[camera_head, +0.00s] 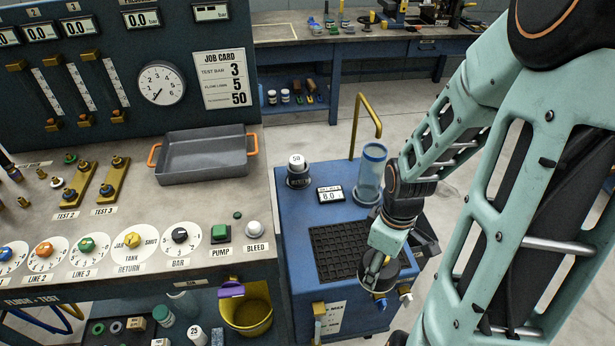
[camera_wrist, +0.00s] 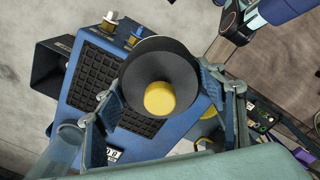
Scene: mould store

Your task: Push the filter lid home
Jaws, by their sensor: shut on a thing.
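My gripper (camera_head: 376,272) points down at the near right part of the blue cart (camera_head: 300,205). A dark round piece with a raised or flared rim (camera_wrist: 148,62) and a yellow round centre (camera_wrist: 160,98) lies between my fingers in the wrist view; I take it to be the filter lid. My fingers stand on either side of it and are shut on it. In the head view its dark rim (camera_head: 408,268) shows around my gripper, which partly covers it. The seat under it is hidden, so I cannot tell whether it sits flush.
A bent brass pipe (camera_head: 366,118) rises behind. Small valves (camera_wrist: 110,22) stick out at its edge. The control bench (camera_head: 130,225) stands left.

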